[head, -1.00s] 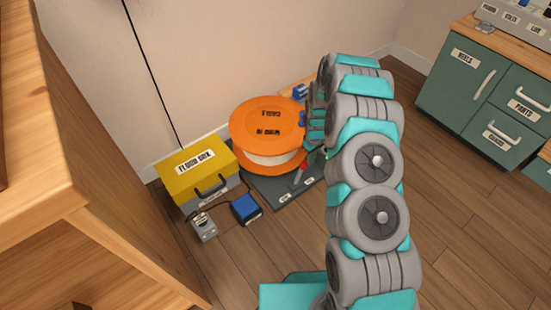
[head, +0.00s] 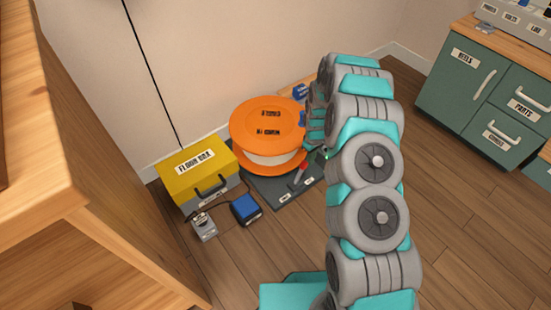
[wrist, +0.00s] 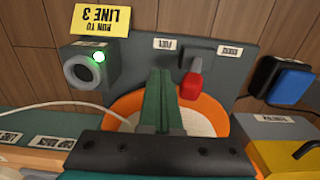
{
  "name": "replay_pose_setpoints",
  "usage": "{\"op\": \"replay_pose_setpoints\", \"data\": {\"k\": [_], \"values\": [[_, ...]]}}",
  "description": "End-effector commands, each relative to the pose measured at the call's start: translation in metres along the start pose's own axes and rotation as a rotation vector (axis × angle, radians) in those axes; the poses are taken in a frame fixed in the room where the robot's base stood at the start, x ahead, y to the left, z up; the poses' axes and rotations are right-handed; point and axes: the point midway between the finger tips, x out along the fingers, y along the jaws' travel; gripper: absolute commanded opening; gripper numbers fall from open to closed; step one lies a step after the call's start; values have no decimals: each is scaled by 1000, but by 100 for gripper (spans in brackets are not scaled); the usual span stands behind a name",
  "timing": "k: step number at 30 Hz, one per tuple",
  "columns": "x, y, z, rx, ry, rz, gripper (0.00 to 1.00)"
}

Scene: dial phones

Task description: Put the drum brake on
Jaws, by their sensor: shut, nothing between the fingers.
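The orange cable drum (head: 268,125) lies flat on a dark base plate (head: 262,190) by the wall in the head view. The brake lever with a red handle (head: 302,167) stands at the plate's front. In the wrist view the red handle (wrist: 191,86) hangs from a dark mount between two small white labels, the right one hard to read. My gripper (wrist: 157,72) is shut and empty, its green fingers just left of the red handle, apart from it in the picture. Part of the drum (wrist: 208,112) shows behind the fingers. In the head view my arm hides the fingertips.
A grey box with a lit green lamp (wrist: 98,57) stands left of the fingers, under a yellow "RUN TO LINE 3" sign (wrist: 101,19). A yellow-lidded box (head: 196,165), a blue block (head: 245,208) and a grey device (head: 203,227) stand left of the plate. Open floor lies right.

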Motion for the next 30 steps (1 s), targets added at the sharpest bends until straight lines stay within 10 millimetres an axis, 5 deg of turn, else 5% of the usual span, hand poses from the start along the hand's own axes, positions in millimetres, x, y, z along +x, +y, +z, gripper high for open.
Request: {"op": "replay_pose_setpoints", "data": {"k": [30], "values": [[0, -34, 0, -2, -1, 0, 0]]}}
